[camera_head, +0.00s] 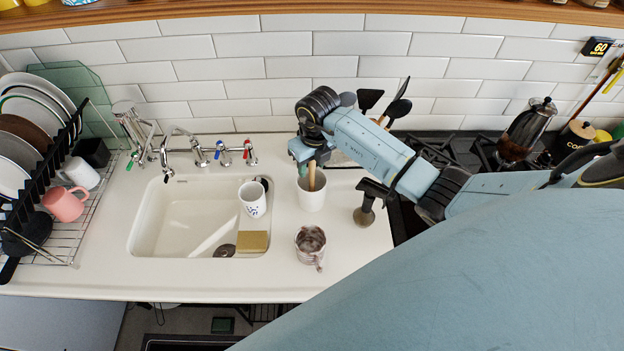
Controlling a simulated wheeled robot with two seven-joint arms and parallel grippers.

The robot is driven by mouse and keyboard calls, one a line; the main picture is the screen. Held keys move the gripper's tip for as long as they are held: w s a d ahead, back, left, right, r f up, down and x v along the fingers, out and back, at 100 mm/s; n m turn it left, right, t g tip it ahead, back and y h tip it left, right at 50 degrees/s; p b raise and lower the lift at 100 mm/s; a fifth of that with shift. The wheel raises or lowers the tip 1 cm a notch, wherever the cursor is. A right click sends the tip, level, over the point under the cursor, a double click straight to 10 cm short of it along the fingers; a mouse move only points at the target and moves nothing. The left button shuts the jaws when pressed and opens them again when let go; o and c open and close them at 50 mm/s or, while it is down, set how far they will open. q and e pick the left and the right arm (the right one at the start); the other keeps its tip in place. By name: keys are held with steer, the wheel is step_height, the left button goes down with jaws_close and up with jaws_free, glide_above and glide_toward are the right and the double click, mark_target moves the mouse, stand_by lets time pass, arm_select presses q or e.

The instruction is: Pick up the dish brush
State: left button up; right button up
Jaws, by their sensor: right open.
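A wooden handle (312,178), which seems to be the dish brush, stands nearly upright in a white pot (312,198) on the counter right of the sink. Its lower end is hidden inside the pot. My right gripper (311,163) points down over the pot from above, at the top of the handle. It is open; I cannot tell whether its fingers are around the handle or touching it, because the gripper body hides the handle's top. My left gripper is not in view.
A speckled cup (310,243) and a dark flared object (365,212) stand close to the pot. The sink (165,228), with a spotted mug (253,199) and sponge (252,241), is left. Black utensils (397,108) rise behind my arm. A dish rack (65,245) is far left.

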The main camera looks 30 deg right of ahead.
steer(key=shift+f, duration=0.15)
jaws_close()
stand_by(0.4)
